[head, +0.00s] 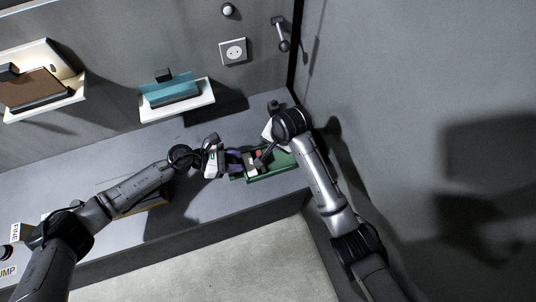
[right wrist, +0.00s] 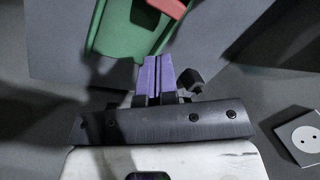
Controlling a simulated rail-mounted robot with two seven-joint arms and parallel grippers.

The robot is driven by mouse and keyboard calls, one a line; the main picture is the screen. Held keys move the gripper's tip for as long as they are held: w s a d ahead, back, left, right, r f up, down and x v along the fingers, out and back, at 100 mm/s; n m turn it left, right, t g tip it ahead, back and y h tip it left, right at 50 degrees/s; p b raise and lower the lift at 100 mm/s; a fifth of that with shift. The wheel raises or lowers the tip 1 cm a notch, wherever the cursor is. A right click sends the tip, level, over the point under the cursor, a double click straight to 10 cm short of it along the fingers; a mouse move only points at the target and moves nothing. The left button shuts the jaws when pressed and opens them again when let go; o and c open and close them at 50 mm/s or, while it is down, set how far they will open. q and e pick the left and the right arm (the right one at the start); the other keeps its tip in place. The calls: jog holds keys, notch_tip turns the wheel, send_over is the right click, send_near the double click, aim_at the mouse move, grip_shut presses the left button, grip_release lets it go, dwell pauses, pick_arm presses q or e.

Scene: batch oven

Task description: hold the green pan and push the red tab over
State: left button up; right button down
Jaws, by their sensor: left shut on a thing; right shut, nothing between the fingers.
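The green pan (head: 272,176) lies on the grey counter towards its right end; it also shows in the right wrist view (right wrist: 112,38). My left gripper (head: 236,160) is shut on the pan's left side; the exact grip is small in view. The red tab (head: 258,154) stands inside the pan near a pale block; it also shows at the top edge of the right wrist view (right wrist: 171,8). My right gripper (right wrist: 158,62) has its purple fingers shut and empty, with the tips near the pan's rim and apart from the red tab. In the head view my right arm partly covers the pan's back.
The grey counter (head: 120,240) has a front edge, with pale floor beyond. Two wall shelves hold a teal holder (head: 170,90) and a brown one (head: 35,88). A wall socket (head: 234,51) sits behind. A plain wall closes the right side.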

pick_arm(q)
jog(key=shift+f, duration=0.1)
jog(key=o, duration=1.2)
jog(key=shift+a, duration=0.1)
jog(key=v, duration=1.1)
jog(key=shift+s+a, duration=0.2)
jog(key=shift+a, duration=0.15)
